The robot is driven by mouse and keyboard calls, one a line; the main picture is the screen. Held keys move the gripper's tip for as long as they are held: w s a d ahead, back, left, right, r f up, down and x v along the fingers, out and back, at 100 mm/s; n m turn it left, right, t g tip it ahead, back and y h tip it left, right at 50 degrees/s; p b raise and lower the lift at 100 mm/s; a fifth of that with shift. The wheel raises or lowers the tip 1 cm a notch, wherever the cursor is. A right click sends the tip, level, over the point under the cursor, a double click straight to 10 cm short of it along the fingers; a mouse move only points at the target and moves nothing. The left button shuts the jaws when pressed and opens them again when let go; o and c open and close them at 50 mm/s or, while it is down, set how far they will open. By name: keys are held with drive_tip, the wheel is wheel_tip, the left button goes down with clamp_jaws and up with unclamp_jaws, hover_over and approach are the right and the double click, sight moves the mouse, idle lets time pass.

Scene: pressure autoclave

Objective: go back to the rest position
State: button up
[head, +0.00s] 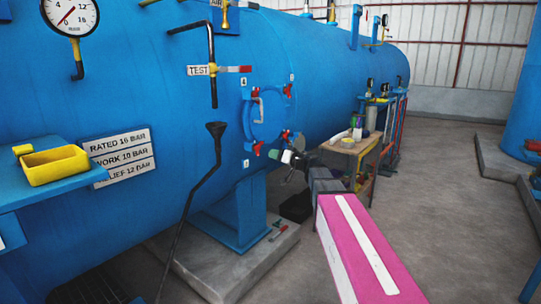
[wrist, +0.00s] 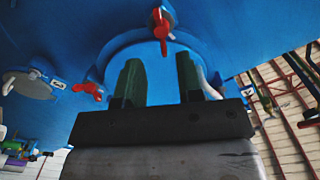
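My gripper (head: 280,156) is at the lower right of the round blue hatch (head: 266,118) on the side of the big blue vessel (head: 130,80). In the wrist view my gripper (wrist: 160,82) shows two dark green fingers standing well apart. Only blue surface shows between them, and they hold nothing that I can see. The hatch has several red clamps around its rim; one red clamp (wrist: 161,28) shows straight ahead of the fingers in the wrist view. A pale curved part, possibly a handle, is partly hidden behind the right finger.
A small wooden table (head: 350,145) with bottles stands close to the right of my gripper. A black funnel pipe (head: 205,170) runs down left of the hatch. A yellow tray (head: 54,165) sits on a blue shelf at the left. Open floor (head: 440,190) lies to the right.

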idle(0.3)
drive_tip(key=s+d+f+g+h, duration=0.1)
drive_tip(key=s+f+g+h, duration=0.15)
drive_tip(key=f, duration=0.35)
drive_tip(key=s+f+g+h, duration=0.1)
drive_tip(key=s+f, duration=0.3)
drive_tip(key=f, duration=0.3)
drive_tip(key=s+d+f+m+g+h, duration=0.2)
drive_tip(key=s+d+f+h, duration=0.3)
drive_tip(key=s+f, duration=0.5)
drive_tip(key=s+d+f+m+g+h, duration=0.2)
drive_tip(key=s+d+f+g+h, duration=0.3)
drive_tip(key=s+d+f, duration=0.4)
wheel_tip(320, 180, down, 2)
drive_tip(key=shift+s+d+f+h, duration=0.15)
drive_tip(key=shift+s+d+h, duration=0.2)
drive_tip(key=shift+s, duration=0.5)
